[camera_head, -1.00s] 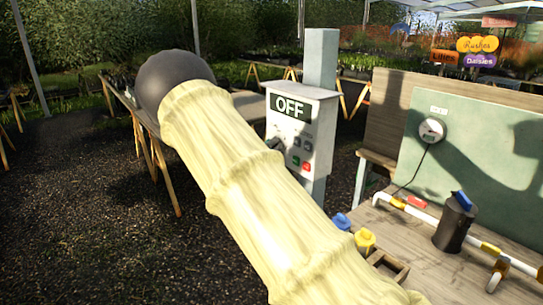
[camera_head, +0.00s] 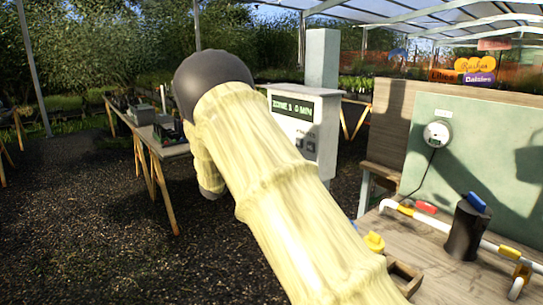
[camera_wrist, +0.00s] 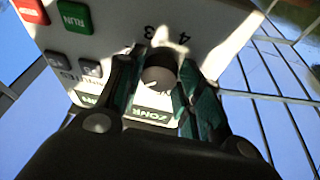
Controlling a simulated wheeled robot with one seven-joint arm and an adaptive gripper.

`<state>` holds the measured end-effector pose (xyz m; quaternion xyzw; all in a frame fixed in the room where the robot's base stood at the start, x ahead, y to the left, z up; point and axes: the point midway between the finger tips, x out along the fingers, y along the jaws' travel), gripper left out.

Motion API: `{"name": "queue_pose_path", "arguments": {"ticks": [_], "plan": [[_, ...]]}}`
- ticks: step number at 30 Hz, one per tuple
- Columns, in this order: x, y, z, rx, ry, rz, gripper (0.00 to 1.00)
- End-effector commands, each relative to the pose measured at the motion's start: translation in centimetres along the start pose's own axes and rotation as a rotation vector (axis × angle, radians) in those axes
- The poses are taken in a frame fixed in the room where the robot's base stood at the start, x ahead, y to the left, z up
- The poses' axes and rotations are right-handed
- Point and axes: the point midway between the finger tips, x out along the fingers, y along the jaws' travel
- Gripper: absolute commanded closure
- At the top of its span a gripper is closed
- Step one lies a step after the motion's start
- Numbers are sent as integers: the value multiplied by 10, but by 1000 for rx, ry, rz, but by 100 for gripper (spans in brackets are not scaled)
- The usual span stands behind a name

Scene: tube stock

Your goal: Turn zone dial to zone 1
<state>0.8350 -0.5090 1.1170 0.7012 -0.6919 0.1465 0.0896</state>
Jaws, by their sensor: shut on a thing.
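The control box (camera_head: 327,137) stands on a grey post. Its display (camera_head: 293,106) appears to read "ZONE 1 0 MIN". In the wrist view, the round dark zone dial (camera_wrist: 160,74) has a white pointer mark, and the numbers 3 and 4 show on the panel beside it. My gripper (camera_wrist: 160,66) is shut on the dial, one finger on each side. Part of the panel's other numbers is hidden by the fingers. In the head view my arm hides the dial and gripper.
A wooden bench (camera_head: 425,240) with pipes and a dark cylinder (camera_head: 466,229) is at right. A trestle table (camera_head: 165,150) stands at left. Gravel between is clear.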

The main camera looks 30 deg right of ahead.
Motion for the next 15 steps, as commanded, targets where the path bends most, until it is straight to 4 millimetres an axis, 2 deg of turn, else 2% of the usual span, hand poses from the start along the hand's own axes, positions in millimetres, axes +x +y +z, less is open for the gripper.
{"name": "queue_pose_path", "arguments": {"ticks": [14, 15], "plan": [[-1, 0, 1, 9, -2, 3, 88], [-1, 0, 1, 9, -2, 3, 57]]}}
